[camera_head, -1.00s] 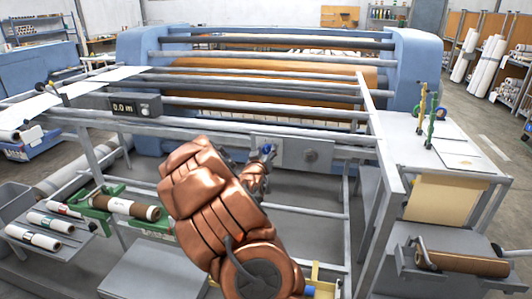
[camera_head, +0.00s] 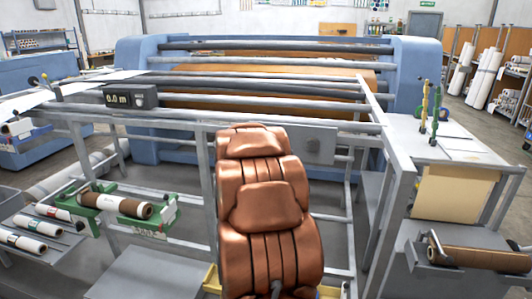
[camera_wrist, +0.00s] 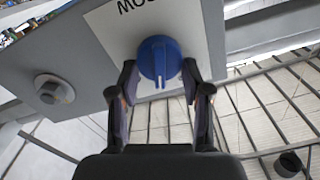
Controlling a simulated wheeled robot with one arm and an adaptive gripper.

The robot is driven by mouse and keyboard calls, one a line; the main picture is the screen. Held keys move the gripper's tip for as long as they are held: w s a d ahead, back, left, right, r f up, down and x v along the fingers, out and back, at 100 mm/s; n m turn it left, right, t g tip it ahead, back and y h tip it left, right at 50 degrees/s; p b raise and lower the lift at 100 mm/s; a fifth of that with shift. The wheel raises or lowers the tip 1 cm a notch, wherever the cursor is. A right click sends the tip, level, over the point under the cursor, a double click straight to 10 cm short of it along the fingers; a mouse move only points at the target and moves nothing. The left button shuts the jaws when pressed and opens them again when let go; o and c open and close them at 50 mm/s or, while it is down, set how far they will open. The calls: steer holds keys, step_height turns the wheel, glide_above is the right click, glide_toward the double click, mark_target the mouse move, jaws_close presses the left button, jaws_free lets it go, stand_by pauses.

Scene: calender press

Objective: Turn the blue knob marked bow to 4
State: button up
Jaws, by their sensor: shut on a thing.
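In the wrist view the blue knob (camera_wrist: 158,55) sits on a white label plate (camera_wrist: 112,28) on the grey panel (camera_wrist: 70,45). The plate's lettering is upside down and cut off at the top edge. A pale pointer line on the knob faces the bottom of the picture; no scale numbers can be read. My gripper (camera_wrist: 159,72) has one dark finger on each side of the knob and is shut on it. In the head view my copper-coloured arm hides the knob and gripper; the panel's right part (camera_head: 325,149) shows beside the arm.
A grey hex bolt-like fitting (camera_wrist: 52,90) stands out of the panel near the knob. A frame rail (camera_head: 350,124) runs above the panel. A counter display (camera_head: 130,99) reads 0.0 m. A side table (camera_head: 455,150) stands at right.

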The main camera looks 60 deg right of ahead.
steer(key=shift+s+d+f+m+b, duration=0.1)
steer(key=shift+s+f+m+b, duration=0.05)
steer(key=shift+m+b, duration=1.85)
steer(key=shift+s+f+m+b, duration=0.1)
steer(key=shift+f+m+b, duration=0.05)
steer(key=shift+m+b, duration=1.8)
steer(key=shift+m, duration=0.45)
steer(key=o, duration=1.2)
steer(key=shift+r, duration=0.1)
steer(key=shift+v, duration=6.05)
